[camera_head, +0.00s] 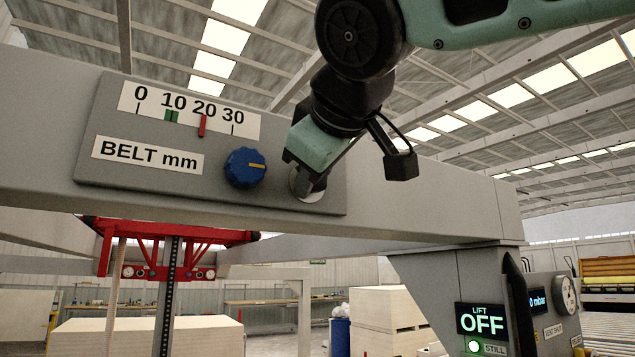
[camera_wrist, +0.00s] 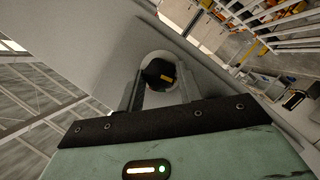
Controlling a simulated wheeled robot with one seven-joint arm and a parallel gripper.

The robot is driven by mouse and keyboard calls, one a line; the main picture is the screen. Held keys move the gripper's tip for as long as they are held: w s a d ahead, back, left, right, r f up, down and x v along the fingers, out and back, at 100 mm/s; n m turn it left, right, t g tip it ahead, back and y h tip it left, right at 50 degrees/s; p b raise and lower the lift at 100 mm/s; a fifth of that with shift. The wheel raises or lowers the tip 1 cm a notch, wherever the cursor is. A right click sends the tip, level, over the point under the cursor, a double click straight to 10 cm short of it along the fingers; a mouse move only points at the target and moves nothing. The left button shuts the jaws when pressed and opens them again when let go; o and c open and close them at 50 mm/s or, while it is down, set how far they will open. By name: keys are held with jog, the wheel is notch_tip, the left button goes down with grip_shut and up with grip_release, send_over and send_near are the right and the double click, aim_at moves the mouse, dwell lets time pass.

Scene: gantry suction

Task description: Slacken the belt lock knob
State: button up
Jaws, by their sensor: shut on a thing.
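The belt panel (camera_head: 220,193) is a grey plate on the beam, with a "BELT mm" label (camera_head: 148,154). Its scale (camera_head: 188,108) runs from 0 to 30. A red pointer (camera_head: 202,126) stands near 20, right of a green band (camera_head: 172,116) just past 10. My gripper is shut on a black knob (camera_wrist: 158,73) with a yellow mark, apparently the belt lock knob. The knob sits on a pale round plate and is hidden behind the fingers in the head view.
At the lower right, a lift display (camera_head: 481,319) reads OFF, with a lit green lamp (camera_head: 473,346) marked STILL below. A red frame (camera_head: 170,235) hangs beneath the beam. Stacked boards (camera_head: 385,317) stand behind.

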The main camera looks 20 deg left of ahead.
dwell(0.5)
jog(key=o, duration=1)
jog(key=shift+s, duration=0.1)
jog(key=b+v, duration=0.5)
jog(key=v, duration=1.2)
jog(key=shift+s, duration=0.2)
